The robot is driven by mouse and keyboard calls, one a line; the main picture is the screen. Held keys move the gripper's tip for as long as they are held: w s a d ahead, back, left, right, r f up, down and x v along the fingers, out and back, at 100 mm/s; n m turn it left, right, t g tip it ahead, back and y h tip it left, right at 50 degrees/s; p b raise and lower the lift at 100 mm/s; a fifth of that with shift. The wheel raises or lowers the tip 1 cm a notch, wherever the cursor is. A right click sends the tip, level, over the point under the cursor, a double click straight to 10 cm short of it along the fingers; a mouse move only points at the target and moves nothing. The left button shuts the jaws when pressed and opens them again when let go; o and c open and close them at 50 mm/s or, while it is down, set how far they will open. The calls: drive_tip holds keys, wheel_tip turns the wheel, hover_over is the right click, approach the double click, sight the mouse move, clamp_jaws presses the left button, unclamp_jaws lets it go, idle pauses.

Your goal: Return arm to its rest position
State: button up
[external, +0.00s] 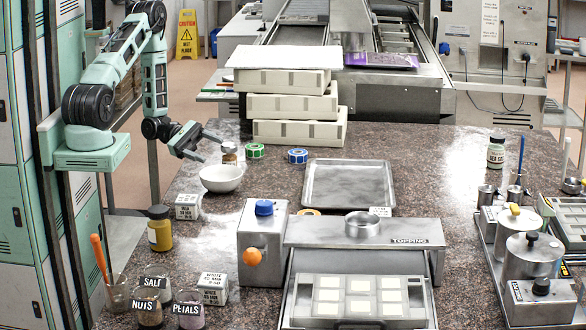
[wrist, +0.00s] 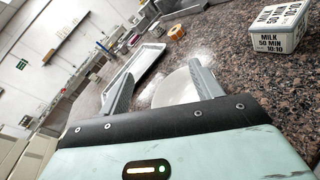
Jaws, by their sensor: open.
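My gripper (external: 205,143) is at the end of my mint-green arm, above the left part of the speckled table. Its two fingers are spread apart with nothing between them in the external view. A white bowl (external: 221,178) stands on the table just below and to the right of the gripper. In the wrist view the open fingers (wrist: 160,85) point out over the table, and the white bowl (wrist: 176,90) shows behind and between them, partly hidden.
A small jar (external: 229,153) stands close by the fingertips. Green tape (external: 255,151) and blue tape (external: 298,156) lie to the right, near a metal tray (external: 348,187). Stacked cream moulds (external: 292,106) rise behind. A milk box (external: 187,206) sits in front of the bowl.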

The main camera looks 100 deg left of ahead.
drive_tip(key=s+d+r+m+g, duration=0.5)
drive_tip(key=s+d+m+g, duration=0.25)
drive_tip(key=m+g, duration=0.45)
drive_tip(key=s+a+r+m+g+y+b, duration=0.1)
drive_tip(key=s+a+r+m+g+y, duration=0.1)
drive_tip(key=a+r+m+y, duration=0.3)
drive_tip(key=s+r+y, duration=0.1)
drive_tip(key=y, duration=0.3)
drive_tip(key=shift+r, duration=0.25)
